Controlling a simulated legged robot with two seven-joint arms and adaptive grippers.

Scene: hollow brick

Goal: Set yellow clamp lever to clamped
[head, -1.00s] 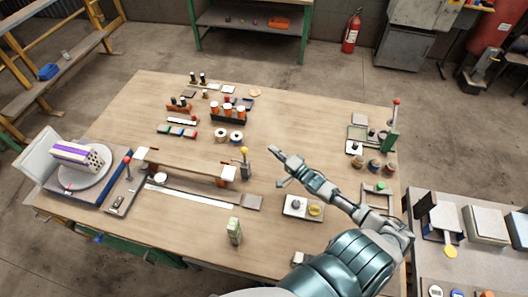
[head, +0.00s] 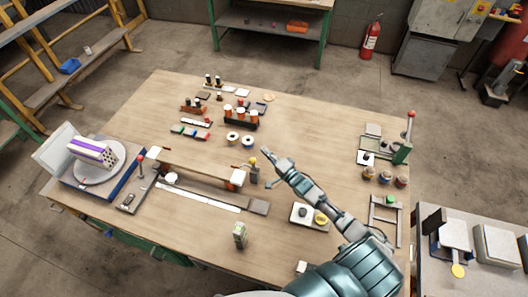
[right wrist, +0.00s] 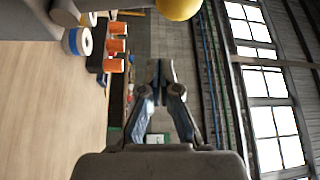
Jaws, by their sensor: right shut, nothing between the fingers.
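The yellow clamp lever has a round yellow knob (head: 252,160) on a post at the right end of the long low fixture on the bench. In the head view the knob is up, and I cannot tell its exact lever angle. My right gripper (head: 266,153) is shut and empty, just right of the knob; I cannot tell whether they touch. In the right wrist view the shut fingers (right wrist: 161,72) hold nothing, and the yellow knob (right wrist: 178,8) is large at the top edge, apart from the fingertips in the picture. My left gripper is not in view.
The long fixture (head: 200,168) runs left from the clamp. White-and-dark rolls (head: 247,140) and a rack of orange-topped pieces (head: 240,115) stand behind it. Bare wood lies right of the gripper.

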